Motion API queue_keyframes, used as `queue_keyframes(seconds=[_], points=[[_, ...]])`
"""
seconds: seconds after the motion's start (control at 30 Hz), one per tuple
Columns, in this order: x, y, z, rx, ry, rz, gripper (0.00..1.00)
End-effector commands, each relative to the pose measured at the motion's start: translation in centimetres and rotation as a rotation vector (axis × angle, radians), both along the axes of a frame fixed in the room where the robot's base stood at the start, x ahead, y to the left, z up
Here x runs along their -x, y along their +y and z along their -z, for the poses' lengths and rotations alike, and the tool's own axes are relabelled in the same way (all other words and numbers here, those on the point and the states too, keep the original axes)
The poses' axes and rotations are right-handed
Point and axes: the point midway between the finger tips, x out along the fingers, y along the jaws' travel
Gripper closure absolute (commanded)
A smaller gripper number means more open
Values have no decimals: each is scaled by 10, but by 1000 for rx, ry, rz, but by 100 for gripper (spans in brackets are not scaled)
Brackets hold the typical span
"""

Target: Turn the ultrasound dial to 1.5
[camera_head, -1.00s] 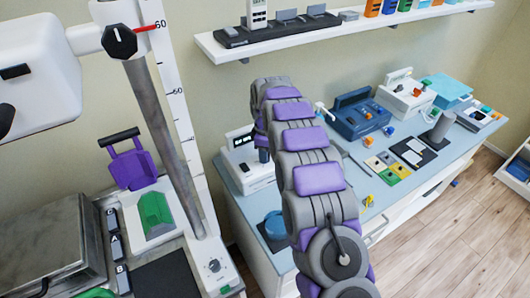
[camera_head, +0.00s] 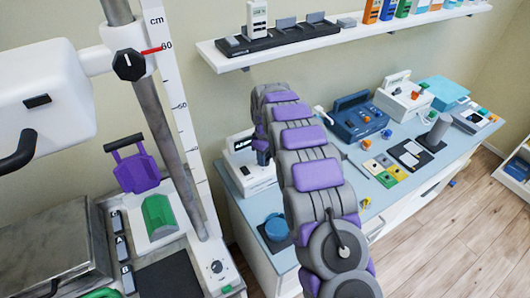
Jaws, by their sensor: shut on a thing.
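A white box-shaped unit with a dark display (camera_head: 243,143) stands on the near left end of the blue counter, just left of my arm. I take it to be the ultrasound unit. My gripper (camera_head: 262,152) hangs from the far end of my purple and grey arm, against the front of this unit. It is small and dark in the view, and it is shut on what I take to be the ultrasound dial. The dial itself is hidden by the gripper and arm, so its setting cannot be read.
A height column with a black knob (camera_head: 129,65) and a scale stands at left. A blue round pot (camera_head: 275,227) is on the counter's near end. A blue unit (camera_head: 358,118), a white unit (camera_head: 402,95) and small cards lie right of my arm. A shelf (camera_head: 300,45) runs above.

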Motion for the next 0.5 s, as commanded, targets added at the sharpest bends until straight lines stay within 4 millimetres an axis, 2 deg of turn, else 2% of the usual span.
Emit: queue_keyframes(seconds=[0.5], points=[[0,0,-2,1,-1,490,90]])
